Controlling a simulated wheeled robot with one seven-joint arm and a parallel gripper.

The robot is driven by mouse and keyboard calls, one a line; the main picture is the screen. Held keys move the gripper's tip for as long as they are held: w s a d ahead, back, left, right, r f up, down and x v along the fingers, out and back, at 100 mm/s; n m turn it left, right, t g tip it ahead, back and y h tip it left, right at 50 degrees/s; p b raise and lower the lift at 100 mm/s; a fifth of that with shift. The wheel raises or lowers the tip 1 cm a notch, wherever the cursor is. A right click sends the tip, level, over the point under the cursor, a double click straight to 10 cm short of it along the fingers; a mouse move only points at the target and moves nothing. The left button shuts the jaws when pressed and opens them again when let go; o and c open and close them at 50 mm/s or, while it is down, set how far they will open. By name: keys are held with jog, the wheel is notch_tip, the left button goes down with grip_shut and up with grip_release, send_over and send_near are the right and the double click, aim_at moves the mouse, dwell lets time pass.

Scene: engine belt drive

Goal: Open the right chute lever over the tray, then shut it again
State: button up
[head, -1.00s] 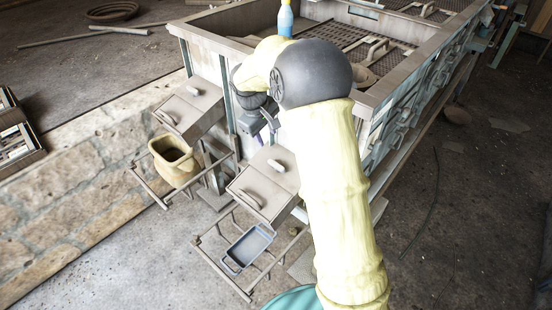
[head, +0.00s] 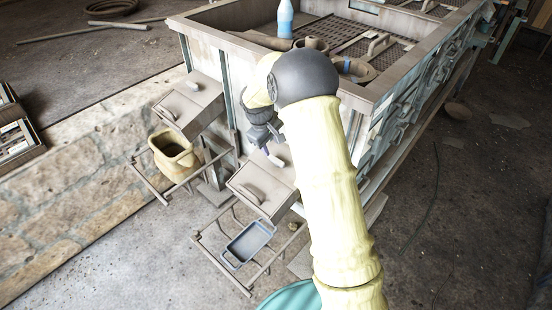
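The right chute (head: 262,182) is a grey-brown sloping box on the near corner of the large bin. A curved handle (head: 252,194) sits low on its lid. A paler lever piece (head: 274,158) shows at its upper part, partly hidden by my gripper. The blue-grey tray (head: 248,243) lies on the rack below this chute's mouth and looks empty. My gripper (head: 271,146) points down just above the chute's upper end. It is small and dark here, so I cannot tell whether its fingers touch the lever or are open.
The left chute (head: 187,103) stands further left, with a yellow-olive pot (head: 173,152) on the rack below it. The large bin (head: 240,50) carries a blue bottle (head: 285,19) and rings on its grating. A stone wall (head: 85,165) runs along the left.

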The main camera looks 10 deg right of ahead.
aim_at(277, 161)
jog(key=x, duration=0.9)
grip_shut()
